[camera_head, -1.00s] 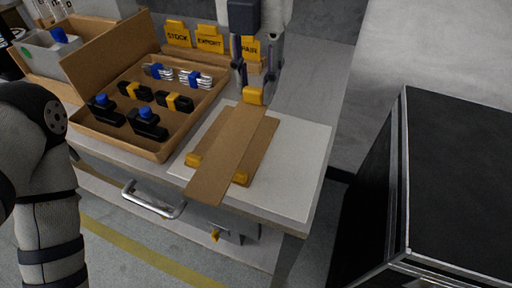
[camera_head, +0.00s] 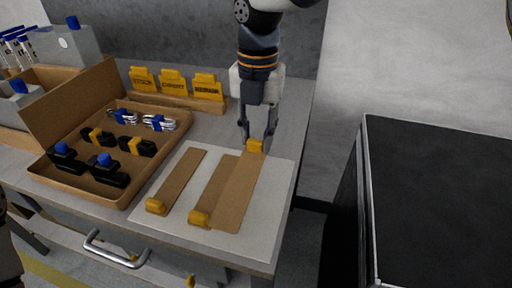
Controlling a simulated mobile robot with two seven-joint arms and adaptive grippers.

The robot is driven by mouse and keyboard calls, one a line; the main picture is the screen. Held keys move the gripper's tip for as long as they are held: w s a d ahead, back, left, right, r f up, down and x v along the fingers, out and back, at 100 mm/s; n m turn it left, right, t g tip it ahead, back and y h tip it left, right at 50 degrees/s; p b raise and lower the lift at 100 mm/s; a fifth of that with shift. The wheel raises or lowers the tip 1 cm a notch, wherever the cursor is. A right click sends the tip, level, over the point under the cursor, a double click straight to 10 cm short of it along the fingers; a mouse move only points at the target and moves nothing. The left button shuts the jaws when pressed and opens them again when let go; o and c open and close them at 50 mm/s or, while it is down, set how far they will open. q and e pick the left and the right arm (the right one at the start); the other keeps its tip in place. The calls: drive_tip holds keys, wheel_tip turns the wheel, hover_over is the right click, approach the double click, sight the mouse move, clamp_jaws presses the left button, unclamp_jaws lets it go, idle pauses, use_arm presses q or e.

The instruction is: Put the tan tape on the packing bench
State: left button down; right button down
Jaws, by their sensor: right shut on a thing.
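My right gripper (camera_head: 257,134) comes down from the top and is shut on the yellow end (camera_head: 255,146) of a long tan strip (camera_head: 237,192), which I take to be the tan tape. The strip slants toward the front over the white board (camera_head: 282,180) on the grey packing bench (camera_head: 285,118). It partly covers another tan strip beside it. I cannot tell whether its lower end touches the board. My left gripper is out of view.
Two other tan strips with yellow ends, a left one (camera_head: 181,180) and a middle one (camera_head: 214,187), lie on the board. An open cardboard box (camera_head: 118,200) with cables and black items stands left. Yellow labelled tabs (camera_head: 173,83) stand behind. A black case (camera_head: 440,190) is at right.

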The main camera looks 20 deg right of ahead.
drive_tip(key=shift+w+d+f, duration=0.2)
drive_tip(key=shift+w+f, duration=0.15)
drive_tip(key=shift+f, duration=0.1)
drive_tip(key=shift+w+d+f, duration=0.2)
drive_tip(key=shift+w+f, duration=0.1)
drive_tip(key=shift+f, duration=0.15)
drive_tip(key=shift+w+d+f, duration=0.1)
drive_tip(key=shift+w+f, duration=0.05)
drive_tip(key=shift+f, duration=0.9)
drive_tip(key=shift+w+d+f, duration=0.1)
drive_tip(key=shift+w+f, duration=0.05)
drive_tip(key=shift+f, duration=0.85)
drive_tip(key=c, duration=1.3)
unclamp_jaws()
wheel_tip(320, 180, up, 12)
drive_tip(key=shift+d+r, duration=0.1)
drive_tip(key=shift+r, duration=0.1)
